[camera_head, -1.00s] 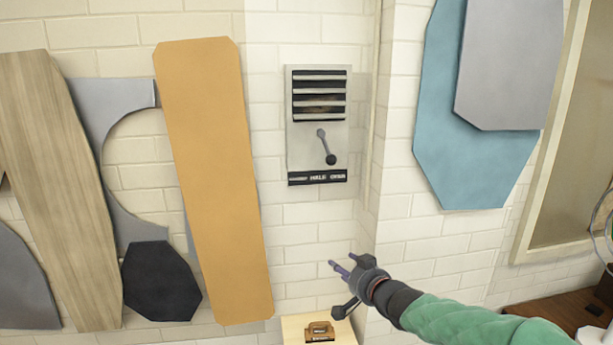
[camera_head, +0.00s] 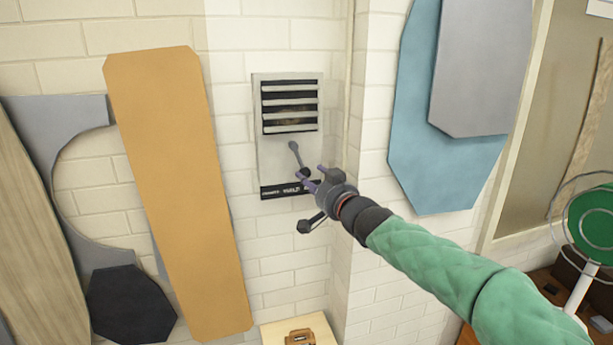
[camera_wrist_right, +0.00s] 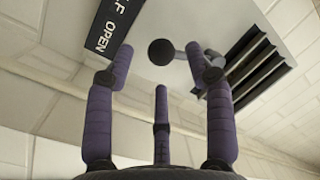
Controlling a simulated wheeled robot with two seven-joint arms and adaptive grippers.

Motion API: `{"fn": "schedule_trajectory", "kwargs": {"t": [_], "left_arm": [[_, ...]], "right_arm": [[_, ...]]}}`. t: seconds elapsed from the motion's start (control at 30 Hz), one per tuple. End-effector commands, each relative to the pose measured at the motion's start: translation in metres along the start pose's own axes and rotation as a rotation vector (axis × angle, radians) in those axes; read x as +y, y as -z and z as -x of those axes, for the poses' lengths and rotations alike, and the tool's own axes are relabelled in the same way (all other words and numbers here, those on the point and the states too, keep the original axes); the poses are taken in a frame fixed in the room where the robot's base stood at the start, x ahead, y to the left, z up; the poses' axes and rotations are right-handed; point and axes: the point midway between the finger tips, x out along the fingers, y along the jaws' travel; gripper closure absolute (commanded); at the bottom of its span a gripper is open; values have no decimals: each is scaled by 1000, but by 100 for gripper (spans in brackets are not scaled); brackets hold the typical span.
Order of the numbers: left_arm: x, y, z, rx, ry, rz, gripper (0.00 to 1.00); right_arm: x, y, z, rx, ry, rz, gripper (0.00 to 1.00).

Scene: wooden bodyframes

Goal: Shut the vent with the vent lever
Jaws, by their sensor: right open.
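The vent (camera_head: 290,92) is a grey wall panel with dark horizontal slats. Its vent lever (camera_head: 296,156) is a short grey arm with a round dark knob (camera_wrist_right: 161,52), slanting down to the right below the slats. The black label strip (camera_wrist_right: 109,30) at the panel's bottom ends in "LF OPEN" in the wrist view; in the head view my gripper partly covers it. My right gripper (camera_head: 312,177) is open at the panel's lower right. In the right wrist view its spread purple fingers (camera_wrist_right: 160,60) frame the knob; I cannot tell whether they touch it. My left gripper is not in view.
A tan board (camera_head: 178,190) leans on the wall left of the vent. Blue (camera_head: 420,150) and grey (camera_head: 482,70) panels hang to the right, past a wall corner. A small wooden box (camera_head: 298,335) stands below. A green fan (camera_head: 592,222) is at far right.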

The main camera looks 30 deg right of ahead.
Motion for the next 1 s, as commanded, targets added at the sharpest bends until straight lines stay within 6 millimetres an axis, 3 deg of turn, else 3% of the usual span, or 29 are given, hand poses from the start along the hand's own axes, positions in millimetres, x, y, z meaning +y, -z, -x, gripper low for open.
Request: {"fn": "schedule_trajectory", "kwargs": {"t": [0.23, 0.67, 0.8, 0.87, 1.0], "left_arm": [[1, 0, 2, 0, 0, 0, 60], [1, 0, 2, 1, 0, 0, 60], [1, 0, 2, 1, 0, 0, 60], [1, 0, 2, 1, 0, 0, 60], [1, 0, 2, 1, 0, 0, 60]], "right_arm": [[0, 0, -30, 0, 0, 0, 46], [0, 1, -37, 1, 0, 0, 46], [0, 1, -37, 1, 0, 0, 85], [0, 1, -37, 1, 0, 0, 100], [0, 0, -37, 1, 0, 0, 100]]}}
